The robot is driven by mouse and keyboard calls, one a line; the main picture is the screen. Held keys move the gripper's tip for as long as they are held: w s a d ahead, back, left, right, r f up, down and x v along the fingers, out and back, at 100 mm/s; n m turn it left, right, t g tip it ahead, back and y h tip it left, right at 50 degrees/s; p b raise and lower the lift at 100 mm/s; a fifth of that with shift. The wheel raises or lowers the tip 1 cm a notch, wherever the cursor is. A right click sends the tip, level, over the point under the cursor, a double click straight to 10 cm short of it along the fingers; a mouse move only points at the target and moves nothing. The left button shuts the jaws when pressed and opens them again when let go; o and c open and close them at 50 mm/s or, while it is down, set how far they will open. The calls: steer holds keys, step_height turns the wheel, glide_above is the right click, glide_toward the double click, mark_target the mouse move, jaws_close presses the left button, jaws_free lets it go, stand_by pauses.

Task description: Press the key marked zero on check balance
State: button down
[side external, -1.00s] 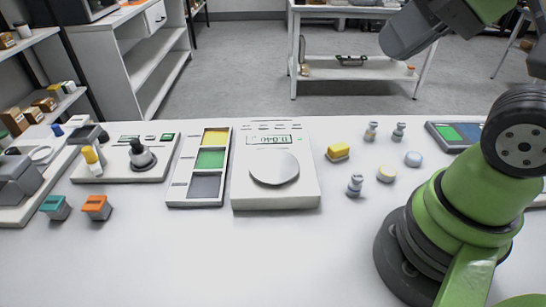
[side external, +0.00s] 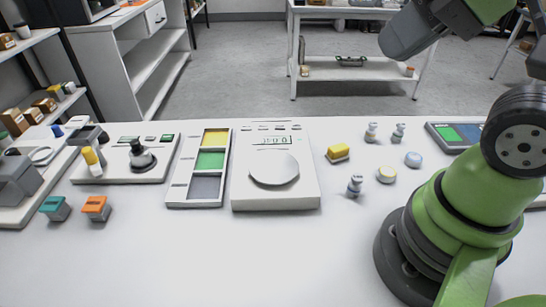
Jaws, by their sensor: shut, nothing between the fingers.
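A white balance (side external: 245,195) with a round silver pan (side external: 274,170) stands mid-table. Its greenish display (side external: 272,141) shows a short reading that I cannot read surely. A row of small keys (side external: 279,127) lies along its far edge; their marks are too small to read, so I cannot tell which is zero. The grey end of my arm, which looks like my gripper (side external: 398,45), is high at the top right, well above and right of the balance. It holds nothing visible; its fingertips are not distinct.
Left of the balance is a tray (side external: 176,190) with yellow, green and grey compartments, then a white unit (side external: 115,172) bearing a dark knobbed weight. Right are a yellow block (side external: 338,152), several small weights and a dark panel (side external: 447,137). The front table is clear.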

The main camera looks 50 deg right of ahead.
steer(key=w+d+n+h, duration=0.2)
steer(key=w+d, duration=0.1)
steer(key=w, duration=0.5)
steer(key=n+t, duration=0.2)
steer(key=n, duration=0.8)
glide_above(279, 127)
step_height(279, 127, down, 16)
steer(key=shift+f, duration=0.15)
steer(key=shift+f, duration=4.25)
steer(key=shift+s+f, duration=0.1)
steer(key=shift+f, duration=0.35)
